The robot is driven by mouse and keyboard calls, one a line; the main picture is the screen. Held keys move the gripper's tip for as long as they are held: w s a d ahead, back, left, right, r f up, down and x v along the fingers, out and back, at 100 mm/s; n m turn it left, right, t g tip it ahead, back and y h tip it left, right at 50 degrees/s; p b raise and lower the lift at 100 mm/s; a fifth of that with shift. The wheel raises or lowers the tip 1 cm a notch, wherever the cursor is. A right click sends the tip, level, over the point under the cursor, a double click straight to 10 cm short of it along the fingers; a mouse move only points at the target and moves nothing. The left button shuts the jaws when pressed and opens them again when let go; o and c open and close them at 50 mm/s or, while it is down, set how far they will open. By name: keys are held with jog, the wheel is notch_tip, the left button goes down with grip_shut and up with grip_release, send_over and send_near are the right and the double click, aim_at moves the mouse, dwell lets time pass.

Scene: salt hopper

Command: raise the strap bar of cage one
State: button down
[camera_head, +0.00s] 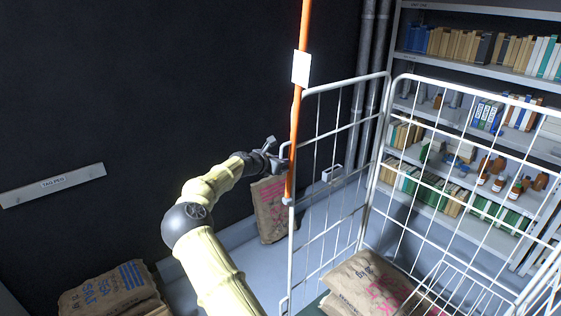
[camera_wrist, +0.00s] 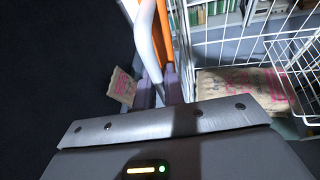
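The strap bar is most likely the long orange bar (camera_head: 298,110), which stands nearly upright along the near left post of the white wire cage (camera_head: 318,90). It carries a blank white tag and has a pale fitting at its lower end. My gripper (camera_head: 280,160) is beside the lower part of the bar, at a white bent tube. In the wrist view, its fingers (camera_wrist: 160,92) lie close on either side of the white tube (camera_wrist: 146,40), with the orange bar (camera_wrist: 164,30) just behind. Whether they press on the tube is unclear.
A paper sack (camera_head: 365,285) lies inside the cage and another sack (camera_head: 270,208) leans behind it. More sacks (camera_head: 110,292) are at the lower left. Shelves of books and bottles (camera_head: 480,85) stand at the right. A sign rail (camera_head: 52,185) is on the dark wall.

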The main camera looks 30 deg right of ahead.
jog(key=c, duration=1.7)
grip_release()
jog(key=shift+w+a+r, duration=0.1)
jog(key=shift+w+r, duration=0.05)
jog(key=shift+w, duration=0.05)
jog(key=shift+o, duration=1)
jog(key=shift+w, duration=0.15)
jog(key=shift+a, duration=0.1)
jog(key=b+v, duration=0.8)
jog(key=v, duration=0.9)
jog(key=shift+s, duration=0.25)
jog(key=shift+f, duration=0.25)
